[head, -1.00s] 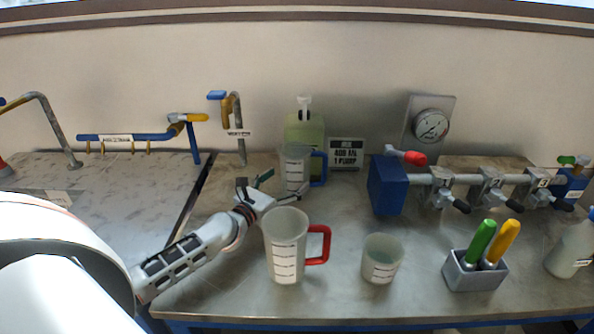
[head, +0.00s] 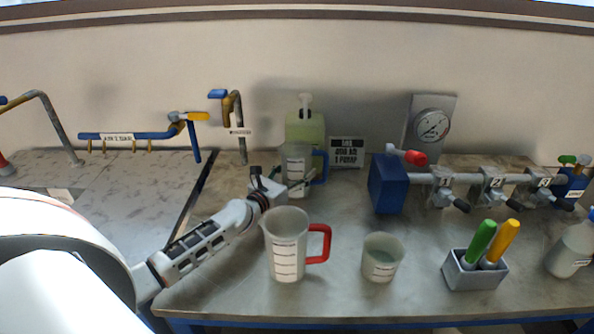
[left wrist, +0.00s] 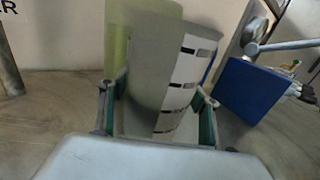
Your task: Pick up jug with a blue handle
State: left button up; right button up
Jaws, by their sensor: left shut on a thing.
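The jug with a blue handle (head: 296,165) stands upright at the back of the bench, in front of a yellow-green pump bottle. Its handle points right. My left gripper (head: 289,181) is shut on the jug's body from the front left. In the left wrist view the jug (left wrist: 165,75) fills the space between the two fingers (left wrist: 160,115), and its printed scale faces right of centre; a sliver of the blue handle shows behind it. I cannot tell whether the base touches the bench. My right gripper is not in view.
A red-handled jug (head: 287,245) stands close in front of my left gripper, with a beaker (head: 382,258) to its right. The pump bottle (head: 305,128) is just behind. A blue block with valves (head: 388,184) stands to the right.

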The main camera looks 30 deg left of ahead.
aim_at(296, 147)
pick_arm(q)
jog(key=shift+r, duration=0.6)
notch_tip(296, 147, up, 9)
jog(key=p, duration=0.2)
jog(key=shift+p, duration=0.3)
notch_tip(296, 147, up, 10)
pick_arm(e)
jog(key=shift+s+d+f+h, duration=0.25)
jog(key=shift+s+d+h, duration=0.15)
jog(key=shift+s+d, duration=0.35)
